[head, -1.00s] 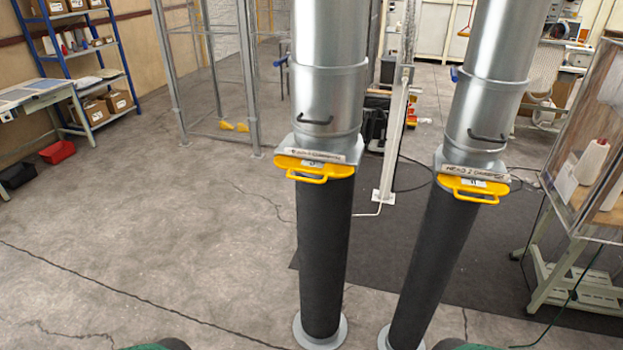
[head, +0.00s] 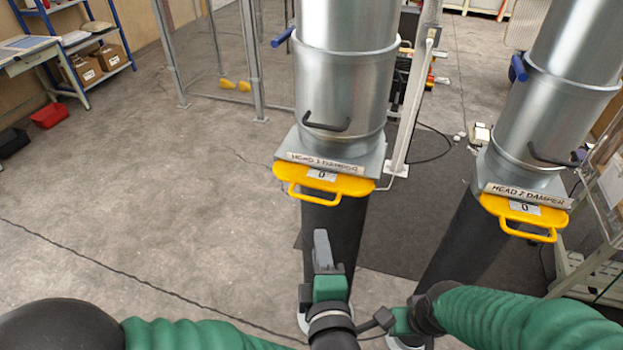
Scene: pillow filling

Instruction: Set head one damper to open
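The head one damper is a yellow slide plate with a loop handle (head: 323,184), under a sign (head: 325,162) that seems to read HEAD 1 DAMPER. It sits between a steel duct (head: 345,80) and a black hose (head: 335,228); its white tag seems to show 0. My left gripper (head: 322,247) points up in front of this hose, below the handle and apart from it. Its grey fingers show edge-on, so their opening is hidden. My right gripper (head: 378,320) is low, right of the left one, pointing left; its fingers are small and partly hidden.
A second yellow damper handle (head: 525,216) sits to the right under a HEAD 2 DAMPER sign (head: 525,194). A blue lever (head: 283,37) sticks out beside the first duct. A clear-sided cabinet (head: 605,190) stands at far right. The concrete floor at left is open.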

